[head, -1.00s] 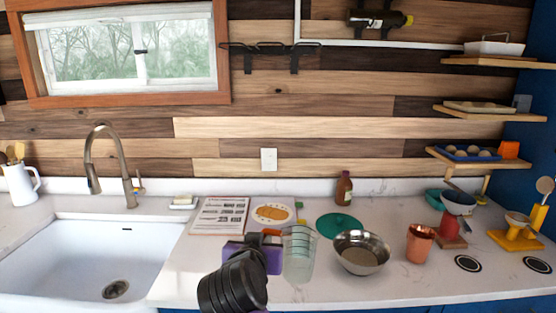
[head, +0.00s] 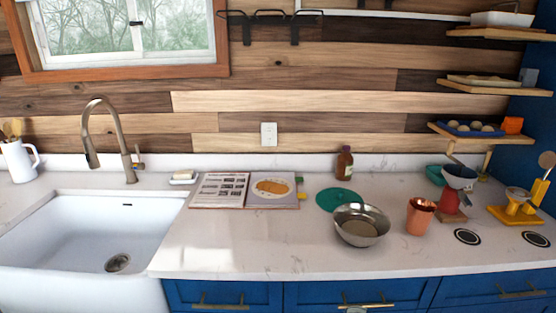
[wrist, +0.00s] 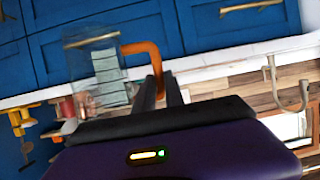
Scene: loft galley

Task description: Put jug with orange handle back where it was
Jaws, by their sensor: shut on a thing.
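The jug (wrist: 106,72) is clear, with a pale grey-green banded patch on its side and an orange handle (wrist: 155,62). It shows only in the wrist view, at upper left of the picture. My gripper (wrist: 160,78) is shut on the orange handle, its two dark fingers at either side of it. The wrist picture is turned over, with blue cupboards behind the jug. Neither my gripper nor the jug shows in the head view.
On the counter (head: 240,250) stand a steel bowl (head: 361,226), a copper cup (head: 420,215), a green disc (head: 338,199), a brown bottle (head: 344,163) and an open book (head: 219,190). The sink (head: 70,235) is at left. The counter front before the book is clear.

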